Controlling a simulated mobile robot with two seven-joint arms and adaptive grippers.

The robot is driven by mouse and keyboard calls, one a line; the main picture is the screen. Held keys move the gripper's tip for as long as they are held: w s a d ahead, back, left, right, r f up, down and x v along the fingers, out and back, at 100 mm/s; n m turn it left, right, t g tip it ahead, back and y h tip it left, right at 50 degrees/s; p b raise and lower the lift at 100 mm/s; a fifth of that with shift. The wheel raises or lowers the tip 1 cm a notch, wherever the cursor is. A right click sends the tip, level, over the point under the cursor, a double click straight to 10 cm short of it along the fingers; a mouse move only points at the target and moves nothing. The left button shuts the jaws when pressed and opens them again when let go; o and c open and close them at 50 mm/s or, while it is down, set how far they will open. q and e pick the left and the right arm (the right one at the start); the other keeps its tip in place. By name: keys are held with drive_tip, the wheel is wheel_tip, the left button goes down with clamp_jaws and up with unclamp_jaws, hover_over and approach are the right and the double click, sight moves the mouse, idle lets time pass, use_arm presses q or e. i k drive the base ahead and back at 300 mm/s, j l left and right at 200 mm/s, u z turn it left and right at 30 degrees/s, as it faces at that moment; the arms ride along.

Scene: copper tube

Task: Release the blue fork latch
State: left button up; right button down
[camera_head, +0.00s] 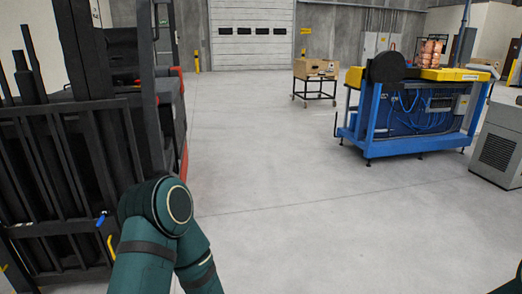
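A small blue latch (101,219) sits low on the dark forklift carriage (50,175) at the left. A small yellow piece (111,246) shows just below it, partly hidden by my arm. My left arm, dark green, bends just right of the latch at the bottom left. Its gripper is not in view, so I cannot tell whether it is open or shut. Only a sliver of my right arm shows at the bottom right corner, and its gripper is not in view either.
A cart (315,87) carrying a cardboard box (316,67) stands farther back. The middle floor (270,170) is clear.

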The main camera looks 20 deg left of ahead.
sight(100, 220)
drive_tip(key=i+j+u, duration=0.1)
drive_tip(key=i+u, duration=0.2)
drive_tip(key=u, duration=0.15)
drive_tip(key=i+u, duration=0.25)
drive_tip(key=u, duration=0.15)
drive_tip(key=i+l+u, duration=0.15)
drive_tip(key=i+u, duration=0.15)
drive_tip(key=u, duration=0.15)
drive_tip(key=i+j+u, duration=0.1)
drive_tip(key=u, duration=0.4)
drive_tip(key=i+u, duration=0.3)
drive_tip(key=u, duration=0.2)
drive_tip(key=i+u, duration=0.2)
drive_tip(key=u, duration=0.25)
drive_tip(key=i+j+z, duration=0.15)
drive_tip(key=i+z, duration=0.25)
drive_tip(key=z, duration=0.35)
drive_tip(key=i, duration=0.05)
